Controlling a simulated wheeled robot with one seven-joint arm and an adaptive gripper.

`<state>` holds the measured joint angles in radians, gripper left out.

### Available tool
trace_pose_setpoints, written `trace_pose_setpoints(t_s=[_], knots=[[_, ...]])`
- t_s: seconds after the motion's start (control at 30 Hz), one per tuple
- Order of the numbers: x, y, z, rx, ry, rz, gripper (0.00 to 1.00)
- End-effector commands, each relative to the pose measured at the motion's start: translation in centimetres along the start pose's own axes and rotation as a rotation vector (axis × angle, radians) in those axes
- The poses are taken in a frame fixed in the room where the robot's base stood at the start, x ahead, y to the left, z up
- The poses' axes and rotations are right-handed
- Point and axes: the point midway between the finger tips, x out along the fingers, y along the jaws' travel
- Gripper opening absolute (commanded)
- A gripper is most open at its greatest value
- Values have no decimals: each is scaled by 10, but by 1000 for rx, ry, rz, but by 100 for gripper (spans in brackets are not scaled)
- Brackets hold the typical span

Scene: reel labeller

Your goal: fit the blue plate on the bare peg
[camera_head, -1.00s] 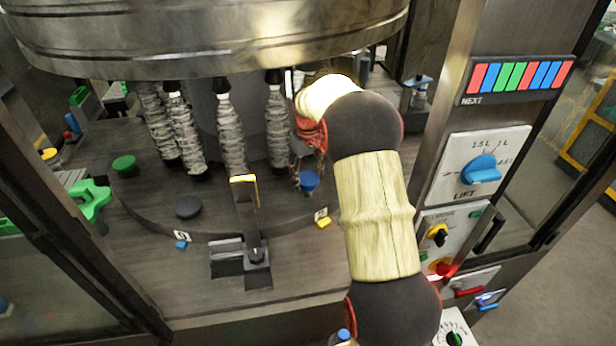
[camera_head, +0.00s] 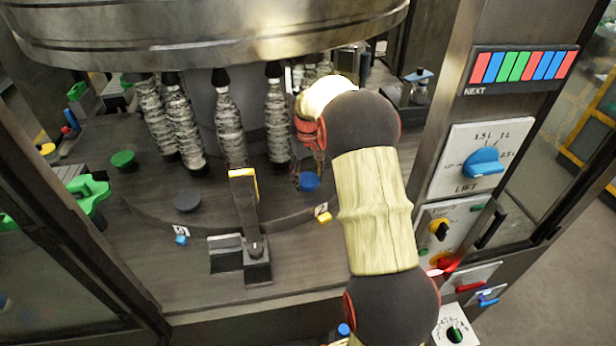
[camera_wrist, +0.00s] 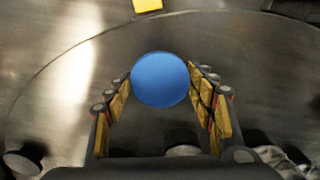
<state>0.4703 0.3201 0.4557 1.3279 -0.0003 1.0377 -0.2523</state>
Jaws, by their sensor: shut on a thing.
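The blue plate (camera_head: 309,182) is a round disc seen low at the front right of the round table, below my gripper's red parts. In the wrist view the blue plate (camera_wrist: 160,79) sits between the tips of my gripper (camera_wrist: 160,88), with a yellow-padded finger at each side. My gripper is shut on it. In the head view my gripper (camera_head: 308,160) is partly hidden by my arm. I cannot make out a bare peg; whatever is under the plate is hidden.
A dark disc (camera_head: 187,201) and a green disc (camera_head: 122,160) stand on the round table to the left. Several wrapped bottles (camera_head: 229,130) hang behind. A yellow-topped post (camera_head: 244,205) stands in front, left of my gripper. A yellow block (camera_head: 324,217) lies near the plate.

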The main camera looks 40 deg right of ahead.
Motion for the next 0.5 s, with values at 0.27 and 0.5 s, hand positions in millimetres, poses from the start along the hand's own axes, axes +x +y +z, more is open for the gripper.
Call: trace_pose_setpoints(t_s=[0.27, 0.5], knots=[[9, 0, 0, 0, 0, 0, 28], [9, 0, 0, 0, 0, 0, 28]])
